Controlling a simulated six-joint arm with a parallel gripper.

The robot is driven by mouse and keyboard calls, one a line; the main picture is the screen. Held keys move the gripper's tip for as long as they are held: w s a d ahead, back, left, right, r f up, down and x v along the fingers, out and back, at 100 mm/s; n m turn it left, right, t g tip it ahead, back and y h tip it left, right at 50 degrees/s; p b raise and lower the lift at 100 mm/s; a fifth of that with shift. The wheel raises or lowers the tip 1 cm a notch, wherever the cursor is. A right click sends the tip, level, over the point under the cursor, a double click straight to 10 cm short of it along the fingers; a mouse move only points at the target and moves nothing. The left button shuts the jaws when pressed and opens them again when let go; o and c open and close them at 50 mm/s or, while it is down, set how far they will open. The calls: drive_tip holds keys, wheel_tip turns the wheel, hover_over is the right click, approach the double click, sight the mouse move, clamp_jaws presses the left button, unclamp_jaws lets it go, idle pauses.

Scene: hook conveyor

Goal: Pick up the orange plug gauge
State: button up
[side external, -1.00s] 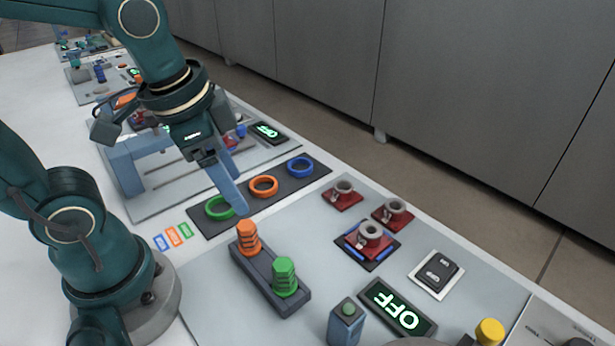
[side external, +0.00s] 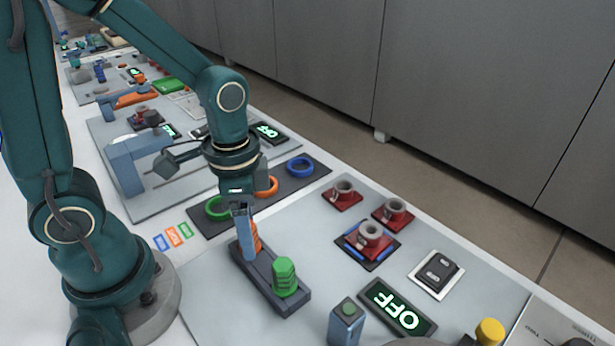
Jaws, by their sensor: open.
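The orange plug gauge (side external: 257,240) stands upright at the far left end of a dark grey block holder (side external: 265,281). It is partly hidden behind a finger of my gripper (side external: 246,232). My gripper points down at the orange gauge, with its finger alongside it. The jaws are open; whether a finger touches the gauge cannot be told. A green plug gauge (side external: 285,276) stands upright in the same holder, nearer the camera.
A dark mat (side external: 280,200) with green, orange and blue rings lies behind the holder. A blue post (side external: 346,323) and an OFF display (side external: 398,306) are at the front right.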

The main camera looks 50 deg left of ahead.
clamp_jaws()
drive_tip(key=shift+r, duration=0.1)
idle(0.3)
